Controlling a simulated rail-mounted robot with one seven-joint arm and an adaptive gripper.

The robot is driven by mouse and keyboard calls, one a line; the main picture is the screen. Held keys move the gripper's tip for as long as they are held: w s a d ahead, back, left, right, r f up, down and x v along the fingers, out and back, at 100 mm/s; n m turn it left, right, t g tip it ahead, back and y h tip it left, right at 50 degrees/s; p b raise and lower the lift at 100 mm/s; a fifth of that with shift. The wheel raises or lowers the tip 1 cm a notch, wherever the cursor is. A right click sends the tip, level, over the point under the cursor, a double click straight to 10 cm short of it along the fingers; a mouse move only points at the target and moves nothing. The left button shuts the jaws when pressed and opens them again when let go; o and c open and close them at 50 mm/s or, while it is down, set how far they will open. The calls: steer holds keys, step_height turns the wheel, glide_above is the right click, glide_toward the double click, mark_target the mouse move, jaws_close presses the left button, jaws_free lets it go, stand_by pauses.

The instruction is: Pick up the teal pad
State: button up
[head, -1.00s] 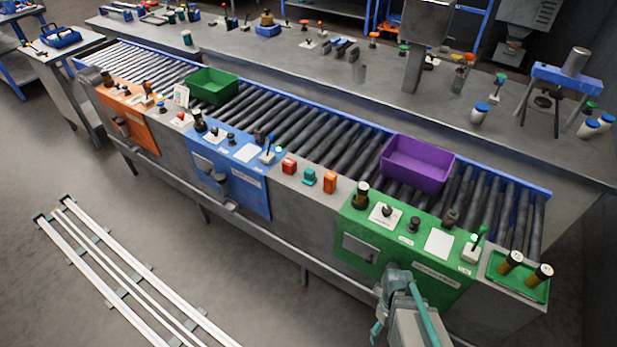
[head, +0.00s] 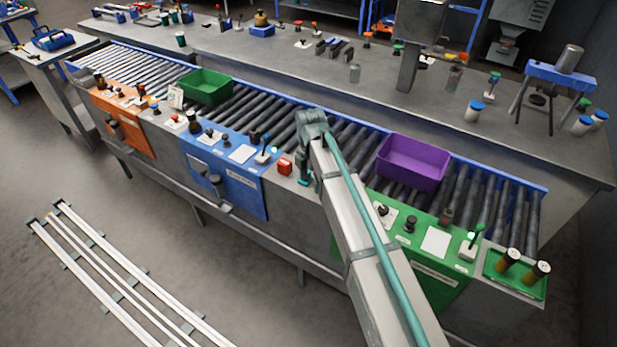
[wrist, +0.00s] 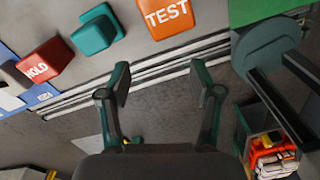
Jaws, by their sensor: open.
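The teal pad (wrist: 97,34) shows in the wrist view at the upper left. It lies on the grey console top between the red HOLD block (wrist: 42,63) and the orange TEST block (wrist: 170,17). My gripper (wrist: 161,80) is open and empty, its two fingers spread apart. The pad is above and left of the left fingertip in that view, outside the gap. In the head view my arm reaches over the console and largely hides the pad and the orange block. The red block (head: 285,167) still shows there, just left of my arm.
The roller conveyor (head: 350,140) runs behind the console and carries a purple bin (head: 412,163) and a green bin (head: 205,87). The blue panel (head: 235,185) and green panel (head: 415,255) flank the grey section. Several upright controls stand on both panels.

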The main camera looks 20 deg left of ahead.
steer(key=w+a+r+n, duration=0.1)
steer(key=w+r, duration=0.1)
steer(key=w+a+r+n, duration=0.1)
steer(key=w+r, duration=0.1)
steer(key=w+a+r+n, duration=0.1)
steer(key=w+a+r, duration=0.1)
steer(key=shift+r+n, duration=0.1)
steer(key=shift+n, duration=0.3)
step_height(320, 180, down, 5)
steer(key=shift+s+r+p, duration=0.1)
steer(key=shift+p, duration=0.55)
steer(key=shift+w+f+p, duration=0.2)
steer(key=shift+f+p, duration=1)
steer(key=shift+f, duration=1.7)
jaws_close()
